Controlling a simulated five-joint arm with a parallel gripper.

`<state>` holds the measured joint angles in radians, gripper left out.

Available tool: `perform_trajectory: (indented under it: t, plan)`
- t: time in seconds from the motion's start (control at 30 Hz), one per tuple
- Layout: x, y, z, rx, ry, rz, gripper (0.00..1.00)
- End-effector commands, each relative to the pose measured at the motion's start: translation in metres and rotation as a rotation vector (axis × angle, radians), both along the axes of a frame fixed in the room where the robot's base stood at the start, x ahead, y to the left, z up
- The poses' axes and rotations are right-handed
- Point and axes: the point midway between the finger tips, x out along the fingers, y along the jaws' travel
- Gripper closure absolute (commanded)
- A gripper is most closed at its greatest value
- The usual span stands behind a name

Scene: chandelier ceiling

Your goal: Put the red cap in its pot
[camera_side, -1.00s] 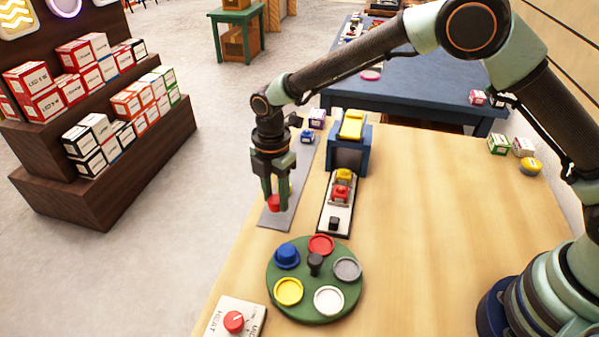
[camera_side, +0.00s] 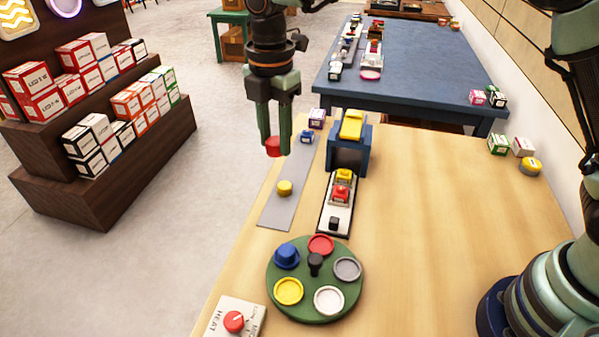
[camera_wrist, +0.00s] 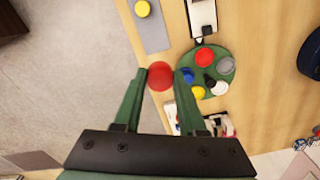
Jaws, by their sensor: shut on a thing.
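My gripper (camera_side: 274,147) is shut on the red cap (camera_side: 273,146) and holds it in the air above the grey strip (camera_side: 272,212). In the wrist view the red cap (camera_wrist: 160,75) sits between the two green fingertips. The round green turntable (camera_side: 316,312) stands on the table in front, with a black knob at its middle. It carries a red pot (camera_side: 321,245), a grey pot (camera_side: 347,269), a white pot (camera_side: 328,300) and a yellow pot (camera_side: 288,291). A blue cap (camera_side: 287,256) sits on the remaining place.
A yellow cap (camera_side: 285,188) lies on the grey strip. Beside it stand a blue machine (camera_side: 350,145) and a tray (camera_side: 333,222) with small red and yellow pieces. A heat dial (camera_side: 234,321) is at the front edge.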

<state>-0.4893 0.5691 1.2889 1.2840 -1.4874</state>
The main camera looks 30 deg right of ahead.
Motion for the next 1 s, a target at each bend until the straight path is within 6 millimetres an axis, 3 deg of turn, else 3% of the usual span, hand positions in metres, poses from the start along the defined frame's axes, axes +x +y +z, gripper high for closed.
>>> perform_trajectory:
  t: [0.3,0.53,0.7,1.0]
  plan:
    - [-0.06,-0.01,-0.048,-0.001,0.002,0.066,1.0]
    - [-0.098,-0.021,-0.074,0.0,0.001,0.103,1.0]
    - [-0.112,-0.026,-0.083,0.0,0.0,0.114,1.0]
    - [-0.114,-0.027,-0.098,0.0,0.001,0.116,1.0]
